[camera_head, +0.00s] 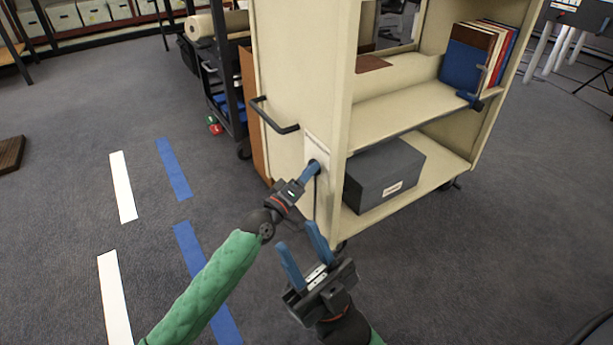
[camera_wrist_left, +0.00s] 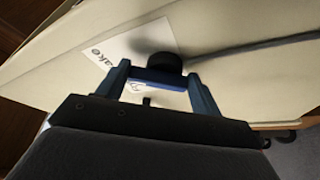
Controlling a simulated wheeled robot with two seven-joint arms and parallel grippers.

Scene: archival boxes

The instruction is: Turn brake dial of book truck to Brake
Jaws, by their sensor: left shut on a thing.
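The cream book truck (camera_head: 290,75) stands with its end panel toward me. Which mark the dial points to cannot be told. My right gripper (camera_head: 299,239) is open and empty, lower in front of the truck.
A black handle (camera_head: 275,118) juts from the end panel above my left gripper. A grey box (camera_head: 383,175) and several books (camera_head: 470,57) stand on the shelves. A dark cart (camera_head: 233,125) is behind at left. Floor with white tape (camera_head: 122,187) and blue tape (camera_head: 174,169) is clear.

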